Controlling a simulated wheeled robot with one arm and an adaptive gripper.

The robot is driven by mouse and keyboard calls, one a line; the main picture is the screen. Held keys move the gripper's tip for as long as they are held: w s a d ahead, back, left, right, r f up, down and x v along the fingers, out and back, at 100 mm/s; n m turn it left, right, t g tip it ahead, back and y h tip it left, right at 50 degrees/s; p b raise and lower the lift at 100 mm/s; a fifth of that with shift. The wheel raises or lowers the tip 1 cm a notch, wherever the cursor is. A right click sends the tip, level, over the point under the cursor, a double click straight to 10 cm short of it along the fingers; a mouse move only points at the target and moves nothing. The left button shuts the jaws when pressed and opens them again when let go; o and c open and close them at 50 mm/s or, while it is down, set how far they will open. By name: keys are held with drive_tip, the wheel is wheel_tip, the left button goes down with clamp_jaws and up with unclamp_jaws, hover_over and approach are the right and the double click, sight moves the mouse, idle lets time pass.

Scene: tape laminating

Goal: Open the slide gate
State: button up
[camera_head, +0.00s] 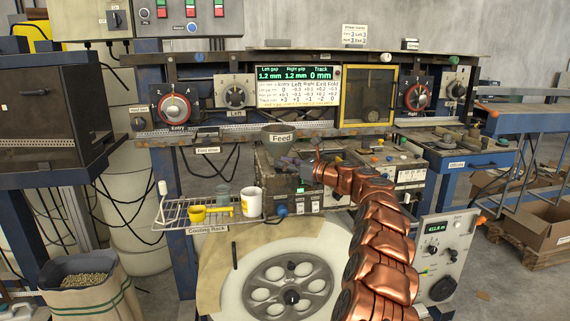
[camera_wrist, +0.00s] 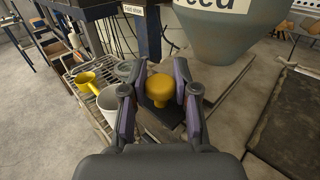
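A dark flat plate (camera_wrist: 180,133), which looks like the slide gate, lies beside the grey feed hopper (camera_wrist: 225,35) in the wrist view. A yellow-orange knob (camera_wrist: 159,88) stands on it. My gripper (camera_wrist: 161,78) has one finger on each side of this knob, with the purple pads very near its sides. I cannot tell whether the pads press on it. In the head view the hopper (camera_head: 280,135) carries a "Feed" label. There my copper-coloured arm reaches toward the bench behind the disc, and the gripper and knob cannot be made out clearly.
A wire cooling rack (camera_head: 208,220) holds a yellow cup (camera_head: 197,214) and a white mug (camera_head: 251,202). A round plate (camera_head: 290,285) with a spoked disc lies in front. A control box (camera_head: 441,255) stands at right. The rack and cups lie left of my gripper.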

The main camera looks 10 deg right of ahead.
clamp_jaws()
drive_tip(key=shift+s+d+r, duration=0.1)
drive_tip(key=shift+s+d, duration=0.15)
drive_tip(key=shift+s, duration=0.3)
drive_tip(key=shift+s+b, duration=0.4)
drive_tip(key=shift+s, duration=1.2)
drive_tip(key=shift+o, duration=2.3)
unclamp_jaws()
drive_tip(key=shift+o, duration=0.7)
drive_tip(key=shift+a, duration=0.2)
